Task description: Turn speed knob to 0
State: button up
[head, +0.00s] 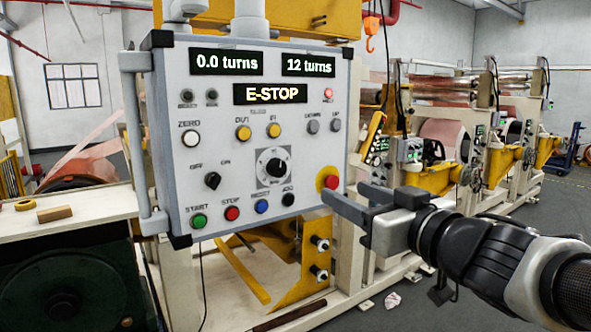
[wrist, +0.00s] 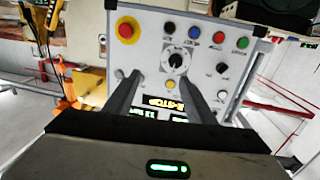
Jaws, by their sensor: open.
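The speed knob (head: 273,168) is a large black dial on a pale square plate at the lower middle of the grey control panel (head: 215,130). Its scale marks are too small to read. In the wrist view, which shows the panel upside down, the knob (wrist: 176,63) is above and between my finger tips. My gripper (head: 344,193) is open and empty, at the panel's lower right edge in the head view, to the right of the knob and apart from it. Its two fingers also show in the wrist view (wrist: 158,80).
A red emergency button (head: 331,182) on a yellow base is close to my fingers. The panel displays (head: 270,94) read "0.0 turns", "12 turns" and "E-STOP". Coloured buttons and a black selector (head: 212,180) surround the knob. A vertical grey handle (head: 140,140) runs along the panel's left side.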

jog(key=a+n+y, duration=0.1)
jog(key=a+y, duration=0.1)
send_near(280, 170)
jog(key=shift+g, duration=0.4)
jog(key=x, duration=0.8)
jog(key=shift+w+r, duration=0.15)
jog(key=shift+r, duration=0.15)
jog(key=c, duration=1)
